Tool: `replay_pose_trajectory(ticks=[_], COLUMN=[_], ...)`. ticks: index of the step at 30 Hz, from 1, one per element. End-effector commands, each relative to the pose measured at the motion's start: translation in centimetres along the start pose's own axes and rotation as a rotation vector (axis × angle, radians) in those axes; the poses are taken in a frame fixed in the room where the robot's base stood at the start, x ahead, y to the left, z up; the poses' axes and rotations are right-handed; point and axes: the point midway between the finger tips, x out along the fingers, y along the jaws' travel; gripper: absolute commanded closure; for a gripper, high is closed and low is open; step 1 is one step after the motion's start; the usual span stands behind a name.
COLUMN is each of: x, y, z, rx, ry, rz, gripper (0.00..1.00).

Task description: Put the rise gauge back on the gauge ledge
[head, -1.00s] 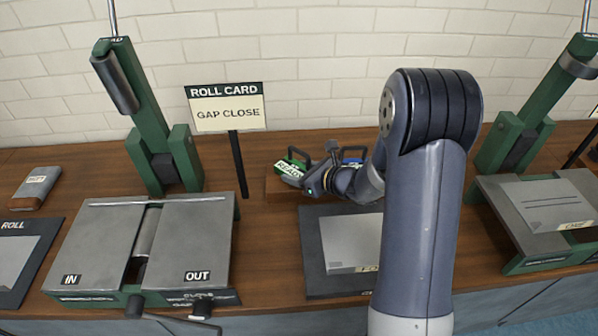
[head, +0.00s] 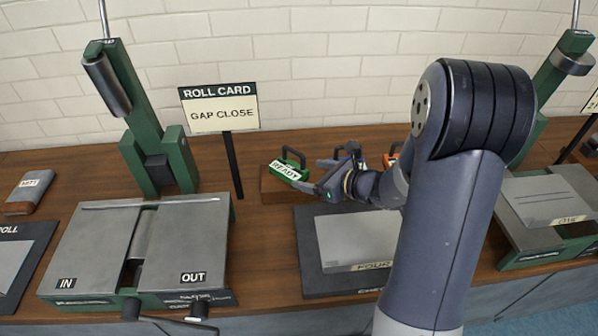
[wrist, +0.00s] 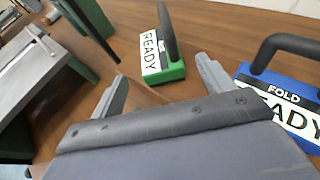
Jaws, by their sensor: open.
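No label reading "rise" can be made out. A green block (head: 291,171) marked READY, with a black handle, sits upright on a low wooden ledge (head: 283,191) behind the plates. It also shows in the wrist view (wrist: 165,68), just beyond and between my fingertips. My gripper (head: 312,176) is open and empty, apart from it. A blue block (wrist: 305,125) marked FOLD, with a dark handle, is right of my right finger in the wrist view. In the head view my gripper mostly hides it. An orange block (head: 391,158) is partly hidden by my arm.
A ROLL CARD sign (head: 219,107) reading GAP CLOSE stands left of the ledge. A green roller machine (head: 186,240) with IN and OUT plates is at front left. A dark mat with a grey plate (head: 345,240) lies before the ledge. Another machine (head: 550,205) is at right.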

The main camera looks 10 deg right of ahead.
Motion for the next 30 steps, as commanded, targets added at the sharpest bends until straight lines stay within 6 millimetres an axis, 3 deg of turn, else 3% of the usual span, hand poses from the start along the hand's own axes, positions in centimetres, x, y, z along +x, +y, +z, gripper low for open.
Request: replay_pose_trajectory(ticks=[3,9,30], x=[-2.3,-4.4,-4.8], y=[-0.1,0.0,0.0], z=[0.0,0.0,0.0], rx=[0.001,0.000,0.000], ry=[0.000,-0.001,0.000], rz=[-0.004,-0.002,0.001], gripper=[0.24,0.24,0.24])
